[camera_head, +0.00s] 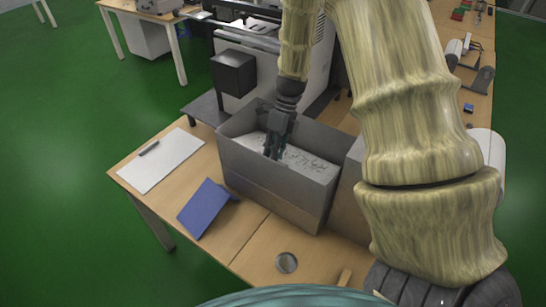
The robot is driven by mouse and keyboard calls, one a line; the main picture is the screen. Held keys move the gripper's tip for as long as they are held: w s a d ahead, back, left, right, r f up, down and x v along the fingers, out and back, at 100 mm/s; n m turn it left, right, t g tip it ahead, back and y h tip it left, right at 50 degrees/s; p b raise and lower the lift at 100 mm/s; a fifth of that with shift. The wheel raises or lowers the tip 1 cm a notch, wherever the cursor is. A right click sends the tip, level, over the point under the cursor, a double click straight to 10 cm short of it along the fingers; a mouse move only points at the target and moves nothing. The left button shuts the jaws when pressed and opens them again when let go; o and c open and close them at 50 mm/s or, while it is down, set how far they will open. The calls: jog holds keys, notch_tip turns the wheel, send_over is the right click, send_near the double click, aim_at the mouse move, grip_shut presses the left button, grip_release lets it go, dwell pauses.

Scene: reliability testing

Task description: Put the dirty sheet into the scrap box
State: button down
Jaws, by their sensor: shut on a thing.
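A grey open-topped box (275,194), which I take for the scrap box, stands on the wooden table in the middle of the view. A white sheet with dark specks (306,162) shows within the box's walls, below its rim. My gripper (273,154) points down into the box from above and is shut on the sheet. The fingers hide part of the sheet, and its lower edge is hidden by the box's front wall. I cannot tell whether it rests on the bottom.
A white board (160,168) with a dark pen (149,148) lies left of the box. Another grey box (349,200) stands close on the right, partly behind my arm. A black unit (233,73) stands behind.

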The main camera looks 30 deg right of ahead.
notch_tip(320, 180, down, 3)
jog(key=shift+w+d+r+p, duration=0.1)
jog(key=shift+r+p, duration=0.05)
jog(key=shift+p, duration=0.2)
jog(key=c, duration=1.7)
grip_release()
jog(key=b+v, duration=0.3)
jog(key=v, duration=0.9)
jog(key=shift+r, duration=0.15)
